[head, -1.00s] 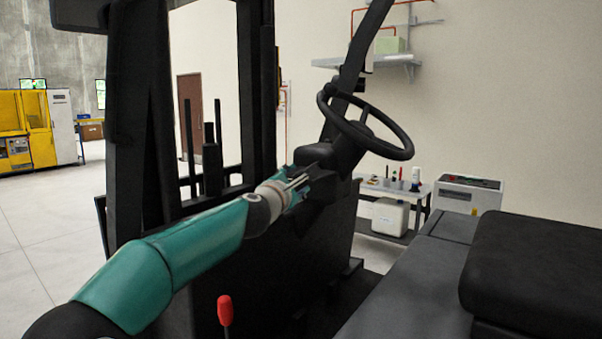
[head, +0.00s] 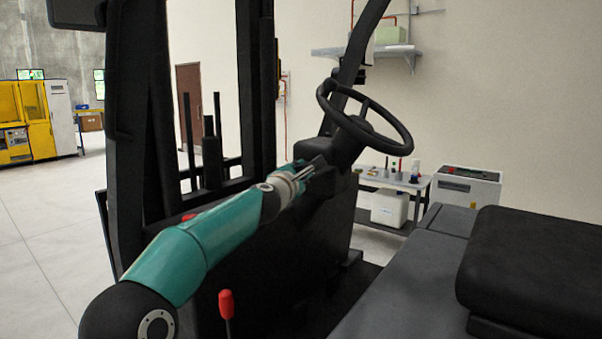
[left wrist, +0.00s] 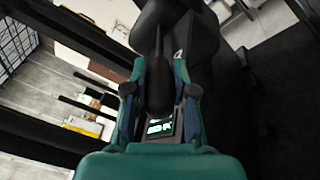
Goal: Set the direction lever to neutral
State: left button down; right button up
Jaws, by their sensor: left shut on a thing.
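My left gripper (head: 316,166) is at the steering column, just below and to the left of the steering wheel (head: 398,133). In the left wrist view its two fingers (left wrist: 160,100) are on both sides of a dark, rounded, elongated piece, which appears to be the direction lever (left wrist: 158,82), and are shut on it. In the head view the gripper hides the lever, so its exact position cannot be told. My right gripper is not in view.
A red-knobbed lever (head: 226,304) stands at the front, below my left arm. A black seat (head: 530,265) is at the right. The dark mast (head: 150,120) rises behind the arm at the left. A workbench (head: 395,181) stands farther back.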

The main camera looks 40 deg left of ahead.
pick_arm(q)
jog(key=shift+f, duration=0.2)
jog(key=shift+s+a+m+h+b, duration=0.15)
jog(key=shift+a+m+h+b, duration=0.15)
jog(key=shift+a+h, duration=0.25)
jog(key=a+m+h, duration=0.1)
jog(key=a+h, duration=0.1)
jog(key=s+a+m+t+h, duration=0.1)
jog(key=a+m+h, duration=0.1)
jog(key=shift+t+h+p, duration=0.3)
jog(key=shift+h+p, duration=0.05)
jog(key=shift+p, duration=0.05)
jog(key=c, duration=0.9)
grip_release()
jog(key=shift+c, duration=0.2)
jog(key=shift+s+r, duration=0.1)
